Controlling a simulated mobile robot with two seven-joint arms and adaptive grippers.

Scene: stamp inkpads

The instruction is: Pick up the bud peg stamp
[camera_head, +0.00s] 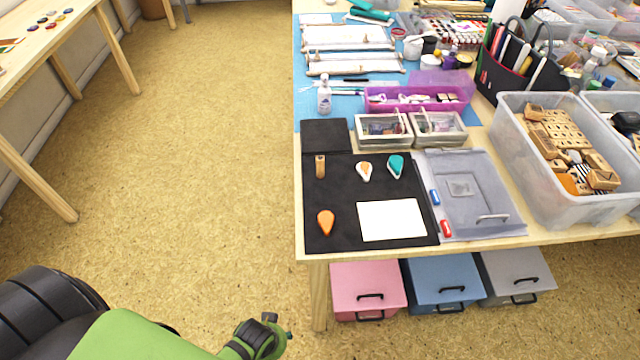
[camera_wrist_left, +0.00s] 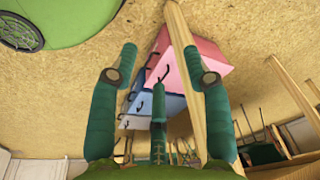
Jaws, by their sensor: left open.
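A small wooden peg (camera_head: 320,166), which looks like the bud peg stamp, stands on the black mat (camera_head: 345,245) near its left edge. Drop-shaped inkpads lie on the same mat: an orange one (camera_head: 325,222), a white and orange one (camera_head: 364,171) and a teal one (camera_head: 395,166). A white card (camera_head: 391,220) lies at the mat's front right. My left gripper (camera_head: 270,335) is low in front of the table, left of its front leg and apart from the peg. In the left wrist view its fingers (camera_wrist_left: 160,57) are spread and empty. The peg does not show there.
Pink (camera_head: 368,282), blue (camera_head: 445,275) and grey (camera_head: 518,270) boxes sit under the table. A clear bin of wooden blocks (camera_head: 510,130), a grey tray (camera_head: 505,215) and a purple tray (camera_head: 380,107) stand around the mat. The floor left of the table is clear.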

